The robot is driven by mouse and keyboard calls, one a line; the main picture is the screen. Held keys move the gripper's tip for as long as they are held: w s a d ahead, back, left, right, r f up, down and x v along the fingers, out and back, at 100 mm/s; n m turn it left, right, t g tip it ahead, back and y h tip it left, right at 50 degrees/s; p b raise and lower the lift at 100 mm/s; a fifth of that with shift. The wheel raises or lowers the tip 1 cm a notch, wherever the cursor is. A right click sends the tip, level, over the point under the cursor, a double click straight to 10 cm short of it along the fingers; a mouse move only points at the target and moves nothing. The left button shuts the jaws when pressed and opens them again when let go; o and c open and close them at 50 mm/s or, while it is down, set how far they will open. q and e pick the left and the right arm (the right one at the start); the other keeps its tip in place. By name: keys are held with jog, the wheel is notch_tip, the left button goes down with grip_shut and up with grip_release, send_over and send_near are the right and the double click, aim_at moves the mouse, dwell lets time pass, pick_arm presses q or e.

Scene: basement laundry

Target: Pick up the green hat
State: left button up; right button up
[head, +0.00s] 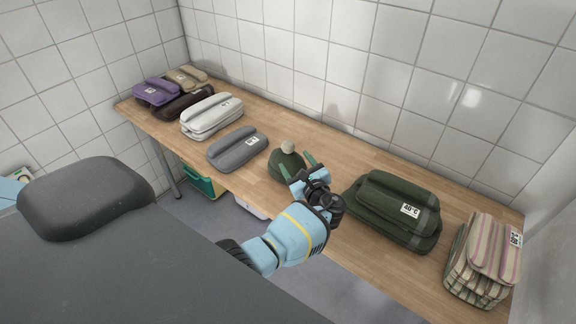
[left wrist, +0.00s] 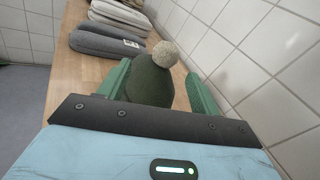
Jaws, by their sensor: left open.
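The green hat (head: 286,166) is dark green with a beige pompom and sits on the wooden table (head: 334,159), between a grey folded stack and a dark green folded stack. My left gripper (head: 297,166) is open at the hat's near right side in the head view. In the left wrist view the hat (left wrist: 150,82) stands between the two green fingers of the gripper (left wrist: 158,88), with its pompom at the top. The hat's lower part is hidden behind the gripper body there. I do not see my right gripper.
Dark green folded cloth (head: 397,208) labelled 40°C and a striped stack (head: 484,260) lie to the right. Grey (head: 238,148), white (head: 211,115), purple (head: 155,92), brown and tan folded items lie to the left. The tiled wall (head: 380,70) runs close behind the table.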

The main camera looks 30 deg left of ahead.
aim_at(291, 150)
pick_arm(q)
jog(key=shift+w+d+r+m+t, duration=0.1)
jog(key=shift+w+r+m+t, duration=0.2)
jog(key=shift+w+r+m, duration=0.3)
jog(key=shift+x, duration=1.5)
pick_arm(e)
jog(key=shift+s+a+f, duration=0.1)
jog(key=shift+s+f, duration=0.2)
jog(key=shift+f, duration=0.05)
pick_arm(q)
jog(key=a, duration=0.1)
jog(key=w+a+b, duration=0.1)
jog(key=a+f, duration=0.1)
jog(key=shift+w+a, duration=0.3)
jog(key=shift+w, duration=0.1)
jog(key=shift+w+a, duration=0.25)
jog(key=shift+a, duration=0.1)
jog(key=shift+r, duration=0.15)
jog(key=shift+c, duration=0.7)
jog(key=c, duration=1.1)
pick_arm(e)
jog(key=shift+s+f+g, duration=0.3)
jog(key=shift+s+f, duration=0.15)
jog(key=shift+f, duration=0.2)
